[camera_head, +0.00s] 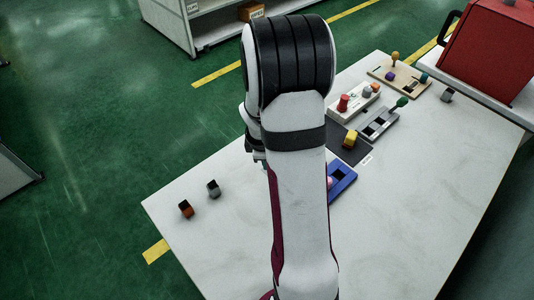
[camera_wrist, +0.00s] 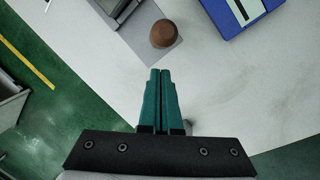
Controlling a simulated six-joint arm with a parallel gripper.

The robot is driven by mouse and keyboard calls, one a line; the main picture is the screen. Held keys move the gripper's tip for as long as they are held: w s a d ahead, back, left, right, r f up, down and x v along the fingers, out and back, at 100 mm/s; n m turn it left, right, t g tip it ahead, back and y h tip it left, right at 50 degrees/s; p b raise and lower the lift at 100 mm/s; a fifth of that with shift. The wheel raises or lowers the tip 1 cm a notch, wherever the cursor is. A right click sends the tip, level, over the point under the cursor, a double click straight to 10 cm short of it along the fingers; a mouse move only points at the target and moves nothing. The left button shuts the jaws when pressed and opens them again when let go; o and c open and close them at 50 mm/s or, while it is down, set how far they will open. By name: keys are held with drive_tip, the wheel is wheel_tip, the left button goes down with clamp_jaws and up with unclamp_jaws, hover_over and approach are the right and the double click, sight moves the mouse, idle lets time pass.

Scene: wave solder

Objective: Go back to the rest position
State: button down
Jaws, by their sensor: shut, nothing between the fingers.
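My gripper is shut and empty in the wrist view (camera_wrist: 160,72), its two teal fingers together above the white table (camera_wrist: 215,85). In the head view my arm hides most of it; a small part shows at the arm's left side. A brown rounded piece (camera_wrist: 163,33) sits on a grey patch just beyond the fingertips in the wrist view, apart from them. A blue fixture (camera_wrist: 232,14) lies at the upper right there, and a grey fixture (camera_wrist: 112,6) at the upper left. The blue fixture also shows in the head view (camera_head: 344,184), partly behind my arm.
Two small blocks, red-brown (camera_head: 185,209) and grey (camera_head: 213,189), stand on the table's left. A red machine (camera_head: 490,50) stands behind. The table's right front is clear.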

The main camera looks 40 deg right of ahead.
drive_tip(key=s+a+r, duration=0.2)
drive_tip(key=a+r, duration=0.1)
drive_tip(key=r, duration=0.7)
drive_tip(key=s+a+r+m+y, duration=0.2)
drive_tip(key=s+a+m, duration=0.5)
drive_tip(key=a, duration=0.4)
drive_tip(key=s+a+r+m+g+y, duration=0.1)
drive_tip(key=s+a+r+m, duration=0.2)
drive_tip(key=s+a+m, duration=0.4)
drive_tip(key=s+a, duration=0.2)
drive_tip(key=a, duration=0.2)
drive_tip(key=shift+s+y, duration=0.3)
drive_tip(key=shift+y, duration=0.1)
